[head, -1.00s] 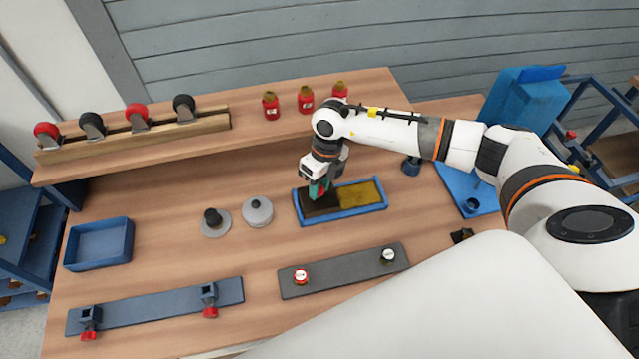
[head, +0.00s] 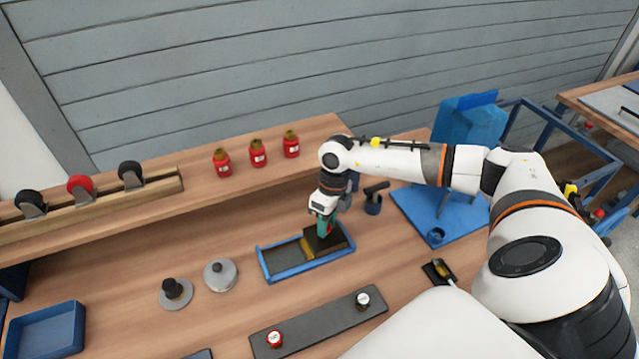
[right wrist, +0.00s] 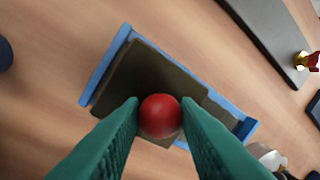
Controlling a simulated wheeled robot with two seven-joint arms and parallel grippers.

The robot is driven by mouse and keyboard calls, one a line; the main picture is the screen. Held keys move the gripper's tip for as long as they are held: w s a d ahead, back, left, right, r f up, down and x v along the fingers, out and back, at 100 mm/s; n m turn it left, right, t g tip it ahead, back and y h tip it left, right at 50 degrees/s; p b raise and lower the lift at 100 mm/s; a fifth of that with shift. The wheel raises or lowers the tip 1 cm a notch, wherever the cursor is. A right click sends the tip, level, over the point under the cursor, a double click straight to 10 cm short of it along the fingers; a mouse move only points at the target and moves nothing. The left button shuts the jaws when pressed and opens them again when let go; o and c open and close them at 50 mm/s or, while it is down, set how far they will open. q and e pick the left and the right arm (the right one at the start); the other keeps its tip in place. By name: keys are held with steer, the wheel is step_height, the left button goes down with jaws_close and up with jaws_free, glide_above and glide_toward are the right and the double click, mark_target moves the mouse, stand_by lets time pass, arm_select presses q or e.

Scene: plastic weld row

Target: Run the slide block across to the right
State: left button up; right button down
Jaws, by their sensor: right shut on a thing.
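The slide block (head: 334,240) is a dark flat block in the blue-rimmed tray (head: 284,274), at the tray's right end. Its red knob (right wrist: 160,115) shows between my fingers in the right wrist view. My right gripper (head: 325,229) is shut on the knob, its teal fingers on either side of it. In the right wrist view the block (right wrist: 150,78) lies against the blue end rim (right wrist: 104,66); whether it touches is hard to tell. The tray's left part is bare dark grey, with a yellow-brown strip beside the block. My left gripper is not in view.
Two grey round pieces, one with a black knob (head: 174,290) and one lidded (head: 220,274), stand left of the tray. A dark plate with two small knobs (head: 318,322) lies in front.

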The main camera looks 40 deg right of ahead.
steer(key=shift+d, duration=0.25)
steer(key=c, duration=1.3)
jaws_free()
steer(key=shift+o, duration=1)
steer(key=shift+r, duration=0.25)
step_height(320, 180, up, 11)
steer(key=d+b, duration=0.2)
steer(key=b, duration=0.1)
steer(key=shift+w+d+r, duration=0.15)
steer(key=shift+w+d, duration=0.05)
steer(key=shift+w, duration=0.1)
